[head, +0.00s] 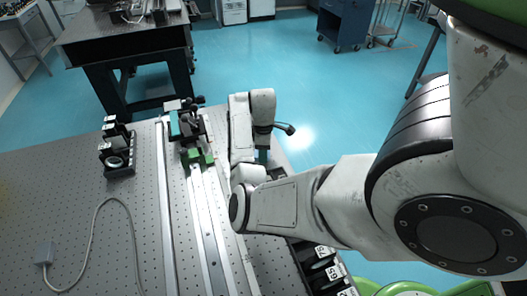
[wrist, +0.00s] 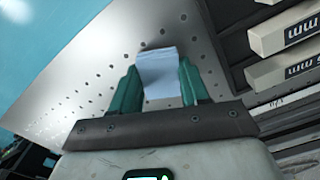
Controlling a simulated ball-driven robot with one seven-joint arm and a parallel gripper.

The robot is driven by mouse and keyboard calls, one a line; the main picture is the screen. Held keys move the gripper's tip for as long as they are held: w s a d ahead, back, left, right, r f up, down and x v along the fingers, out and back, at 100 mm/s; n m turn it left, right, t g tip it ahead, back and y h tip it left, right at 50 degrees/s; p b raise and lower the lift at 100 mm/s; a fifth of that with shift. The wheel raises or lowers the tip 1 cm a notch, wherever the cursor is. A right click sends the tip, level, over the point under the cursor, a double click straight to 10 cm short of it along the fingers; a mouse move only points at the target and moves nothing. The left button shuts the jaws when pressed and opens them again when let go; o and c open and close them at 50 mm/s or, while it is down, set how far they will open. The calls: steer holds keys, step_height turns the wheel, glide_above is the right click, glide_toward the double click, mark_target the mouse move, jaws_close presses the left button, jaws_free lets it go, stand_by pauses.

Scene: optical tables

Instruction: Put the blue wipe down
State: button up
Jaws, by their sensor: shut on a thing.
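The blue wipe (wrist: 160,74) is a small pale blue folded piece between the teal fingers of my gripper (wrist: 159,80) in the wrist view. My gripper is shut on it, and the wipe sticks out a little past the fingertips. In the head view my gripper (head: 263,156) points down near the right edge of the perforated table (head: 80,215). I cannot make out the wipe clearly there. The perforated surface lies beyond the wipe in the wrist view; I cannot tell whether the wipe touches it.
A long metal rail (head: 209,225) with green-and-black mounts (head: 188,130) runs left of my gripper. Black optic mounts (head: 116,150) and a grey cable (head: 95,220) lie farther left. Labelled boxes (head: 322,262) line the table's right side. The left part of the table is mostly clear.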

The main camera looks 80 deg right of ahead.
steer(key=shift+f, duration=0.2)
steer(key=shift+f, duration=0.15)
steer(key=o, duration=1)
step_height(320, 180, up, 12)
steer(key=shift+r+p, duration=0.2)
steer(key=shift+p, duration=0.1)
stand_by(0.4)
